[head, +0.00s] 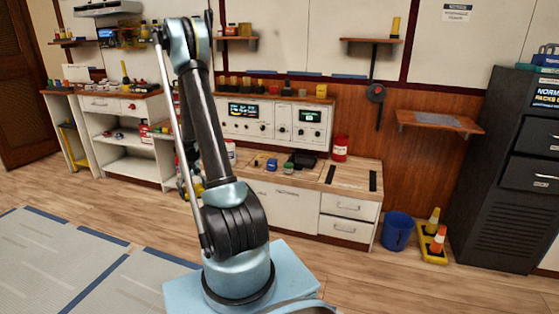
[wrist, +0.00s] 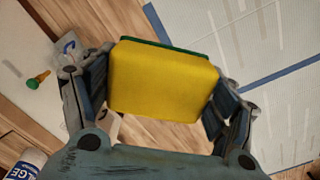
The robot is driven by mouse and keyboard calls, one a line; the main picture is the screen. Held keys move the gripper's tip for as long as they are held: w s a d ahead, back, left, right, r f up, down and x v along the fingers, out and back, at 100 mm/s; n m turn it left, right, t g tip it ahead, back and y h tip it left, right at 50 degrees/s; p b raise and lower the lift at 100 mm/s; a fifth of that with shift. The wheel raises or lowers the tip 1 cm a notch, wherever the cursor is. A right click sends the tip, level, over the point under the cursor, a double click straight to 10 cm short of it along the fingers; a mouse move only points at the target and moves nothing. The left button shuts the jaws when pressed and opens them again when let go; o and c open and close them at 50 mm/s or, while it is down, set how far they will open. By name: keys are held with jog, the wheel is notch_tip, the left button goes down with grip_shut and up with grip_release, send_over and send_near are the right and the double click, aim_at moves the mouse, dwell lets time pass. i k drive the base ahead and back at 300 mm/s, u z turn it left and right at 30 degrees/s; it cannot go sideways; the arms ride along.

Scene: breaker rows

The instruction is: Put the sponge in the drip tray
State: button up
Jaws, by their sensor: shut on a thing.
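The sponge (wrist: 163,82) is a yellow block with a green layer along its far edge. It fills the space between the fingers of my gripper (wrist: 166,72) in the wrist view, and the gripper is shut on it above the floor. In the head view my arm is folded up in front and I cannot make out the gripper clearly. A flat grey piece (head: 437,119) lies on the wall shelf at the right; it may be the drip tray, but I cannot tell for sure.
A blue bucket (head: 397,231) and orange cones (head: 437,243) stand on the floor beside a black cabinet (head: 510,165).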

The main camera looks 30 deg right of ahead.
aim_at(306, 163)
jog(key=z, duration=0.15)
jog(key=i, duration=1.05)
jog(key=z, duration=1)
jog(key=i, duration=0.6)
jog(key=z, duration=0.5)
